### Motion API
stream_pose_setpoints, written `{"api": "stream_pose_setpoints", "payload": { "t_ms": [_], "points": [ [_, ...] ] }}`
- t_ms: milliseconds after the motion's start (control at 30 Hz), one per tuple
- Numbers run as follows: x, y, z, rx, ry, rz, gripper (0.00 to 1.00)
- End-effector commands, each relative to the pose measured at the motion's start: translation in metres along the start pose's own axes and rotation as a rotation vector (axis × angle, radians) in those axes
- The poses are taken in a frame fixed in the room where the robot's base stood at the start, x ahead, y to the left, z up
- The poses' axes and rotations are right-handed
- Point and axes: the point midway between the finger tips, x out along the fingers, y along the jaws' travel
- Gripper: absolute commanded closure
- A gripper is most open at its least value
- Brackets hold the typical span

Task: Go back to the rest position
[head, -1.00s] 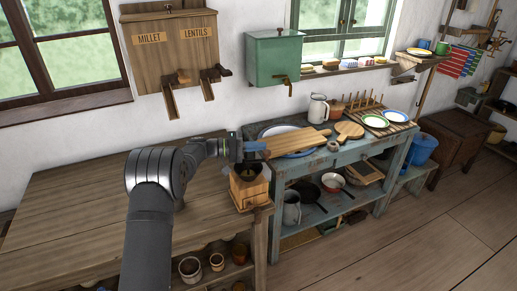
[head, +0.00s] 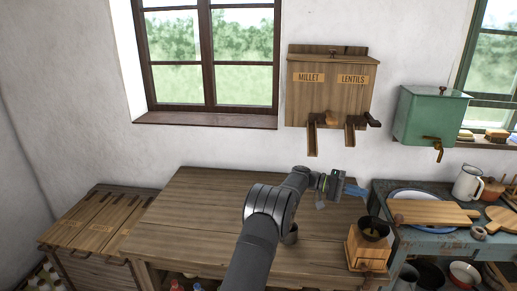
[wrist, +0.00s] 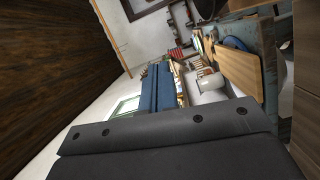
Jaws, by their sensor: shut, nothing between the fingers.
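My gripper (head: 360,191) shows in the head view with its blue fingers pointing right, above the right part of the wooden table (head: 205,215). It is up and to the left of the wooden grinder box (head: 368,249) with a dark bowl-shaped top, and apart from it. In the wrist view the two blue fingers of my gripper (wrist: 160,88) lie side by side, shut with nothing between them.
A wooden dispenser (head: 330,92) marked MILLET and LENTILS and a green metal tank (head: 430,117) hang on the wall. A blue bench (head: 415,244) with a cutting board (head: 433,212) and white jug (head: 467,183) stands right. The left tabletop is clear.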

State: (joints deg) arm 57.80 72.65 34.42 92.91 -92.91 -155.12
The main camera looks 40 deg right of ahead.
Motion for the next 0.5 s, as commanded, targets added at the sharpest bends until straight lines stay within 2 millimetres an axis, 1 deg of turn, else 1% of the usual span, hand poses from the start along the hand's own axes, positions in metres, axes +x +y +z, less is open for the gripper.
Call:
{"api": "stream_pose_setpoints", "payload": {
  "t_ms": [267,367,500],
  "points": [
    [0.004,0.000,0.001,0.000,-0.001,0.000,1.00],
    [0.013,0.000,0.002,0.000,-0.002,0.001,1.00],
    [0.036,0.000,0.004,0.000,-0.003,0.001,1.00]
  ]
}}
